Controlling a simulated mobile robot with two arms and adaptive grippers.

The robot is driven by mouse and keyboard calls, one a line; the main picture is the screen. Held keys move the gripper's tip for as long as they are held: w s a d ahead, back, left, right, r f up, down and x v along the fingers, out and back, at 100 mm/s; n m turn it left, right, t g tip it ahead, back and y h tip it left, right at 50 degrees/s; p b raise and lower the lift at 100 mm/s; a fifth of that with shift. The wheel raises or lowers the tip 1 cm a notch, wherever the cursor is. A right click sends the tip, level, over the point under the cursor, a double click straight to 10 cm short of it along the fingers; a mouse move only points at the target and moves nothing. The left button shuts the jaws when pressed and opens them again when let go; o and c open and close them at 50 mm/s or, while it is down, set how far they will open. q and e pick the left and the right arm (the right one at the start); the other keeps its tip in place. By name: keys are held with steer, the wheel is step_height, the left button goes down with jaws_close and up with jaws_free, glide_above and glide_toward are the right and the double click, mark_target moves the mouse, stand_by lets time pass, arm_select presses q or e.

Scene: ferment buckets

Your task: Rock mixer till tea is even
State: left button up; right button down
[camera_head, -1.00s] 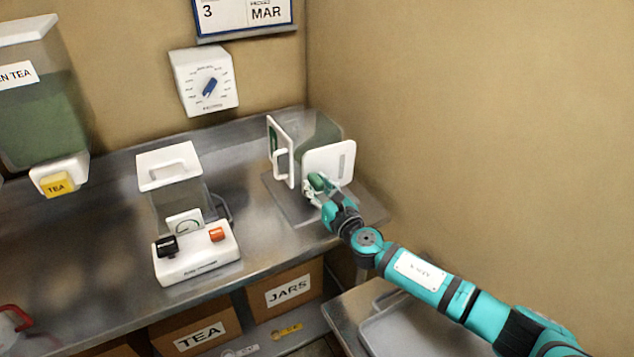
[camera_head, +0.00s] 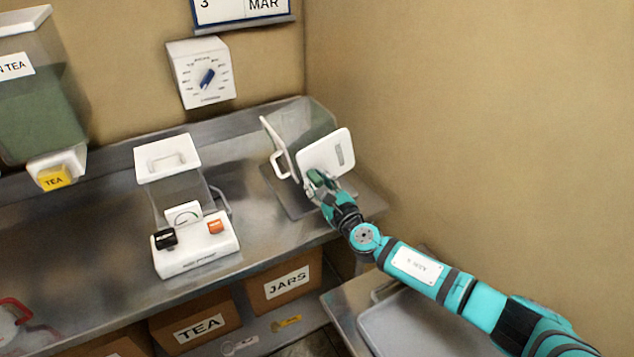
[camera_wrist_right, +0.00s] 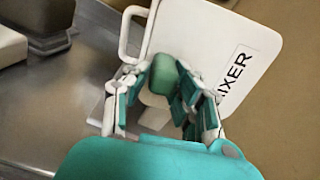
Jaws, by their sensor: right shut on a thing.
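The mixer (camera_head: 338,142) stands at the right end of the steel counter. It is a clear box with white end panels and sits tilted on its grey base plate. Its near white panel shows "MIXER" in the right wrist view (camera_wrist_right: 235,45). My right gripper (camera_head: 318,184) is shut on the green handle (camera_wrist_right: 163,73) low on that panel; its fingers stand on either side of the handle in the right wrist view. I cannot make out how even the tea inside is. My left gripper is not in view.
A white-lidded machine (camera_head: 195,250) with a black and an orange knob stands left of the mixer. A tea dispenser (camera_head: 40,120) hangs at far left, and a dial (camera_head: 205,78) is on the wall. The counter between them (camera_head: 245,185) is clear. The right wall is close.

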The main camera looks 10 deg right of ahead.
steer(key=c, duration=1.1)
jaws_free()
steer(key=v, duration=1.2)
